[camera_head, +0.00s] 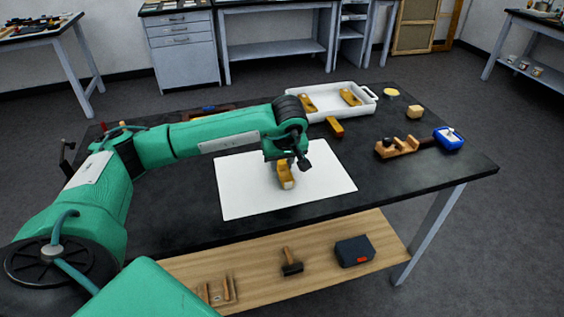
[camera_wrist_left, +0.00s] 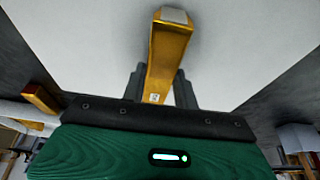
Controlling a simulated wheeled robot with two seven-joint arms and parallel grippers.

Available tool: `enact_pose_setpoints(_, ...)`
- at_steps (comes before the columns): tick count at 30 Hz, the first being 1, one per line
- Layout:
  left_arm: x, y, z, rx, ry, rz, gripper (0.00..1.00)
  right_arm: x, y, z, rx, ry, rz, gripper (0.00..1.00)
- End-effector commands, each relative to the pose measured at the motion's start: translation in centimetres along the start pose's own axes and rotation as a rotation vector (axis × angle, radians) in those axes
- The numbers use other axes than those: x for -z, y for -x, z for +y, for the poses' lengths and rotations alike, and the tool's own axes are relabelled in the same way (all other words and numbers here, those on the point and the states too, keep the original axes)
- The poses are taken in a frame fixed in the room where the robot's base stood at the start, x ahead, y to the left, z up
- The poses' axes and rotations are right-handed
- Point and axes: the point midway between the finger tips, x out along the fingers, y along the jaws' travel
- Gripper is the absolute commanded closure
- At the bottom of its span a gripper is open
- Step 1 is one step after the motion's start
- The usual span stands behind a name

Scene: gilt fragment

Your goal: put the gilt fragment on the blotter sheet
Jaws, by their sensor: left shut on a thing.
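My left gripper (camera_head: 284,164) is shut on the gilt fragment (camera_head: 286,179), a gold bar with a pale end. It holds the fragment over the middle of the white blotter sheet (camera_head: 245,190), which lies flat on the dark table. In the left wrist view the fragment (camera_wrist_left: 168,50) sticks out from between the dark fingers (camera_wrist_left: 158,88), with the white sheet (camera_wrist_left: 240,45) behind it. The fragment's lower end is at or very near the sheet; I cannot tell whether they touch. The right gripper is not in view.
Behind the sheet, a white tray (camera_head: 371,96) holds similar gold pieces, and another gold piece (camera_head: 335,127) lies outside it. The table's front right is clear.

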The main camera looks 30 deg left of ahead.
Motion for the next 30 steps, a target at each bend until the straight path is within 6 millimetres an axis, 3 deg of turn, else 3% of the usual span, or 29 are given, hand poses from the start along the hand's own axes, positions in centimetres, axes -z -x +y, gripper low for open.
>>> enact_pose_setpoints(6,-0.1,-0.2,0.0,0.000,0.000,0.000,0.92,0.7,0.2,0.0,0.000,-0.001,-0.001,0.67)
enact_pose_setpoints(7,-0.1,-0.2,0.0,0.000,0.000,0.000,0.66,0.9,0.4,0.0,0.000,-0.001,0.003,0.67)
enact_pose_setpoints(10,-0.1,-0.2,0.0,0.000,0.000,0.000,0.48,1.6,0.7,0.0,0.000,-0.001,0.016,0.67)
enact_pose_setpoints(23,0.1,0.4,0.0,-0.002,0.000,0.001,0.48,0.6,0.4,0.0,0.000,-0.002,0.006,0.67)
enact_pose_setpoints(27,0.1,3.1,0.1,-0.005,0.000,0.004,0.48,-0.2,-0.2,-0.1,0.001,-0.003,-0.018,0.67)
enact_pose_setpoints(30,0.1,5.4,0.1,-0.005,0.000,0.004,0.48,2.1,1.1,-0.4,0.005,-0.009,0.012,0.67)
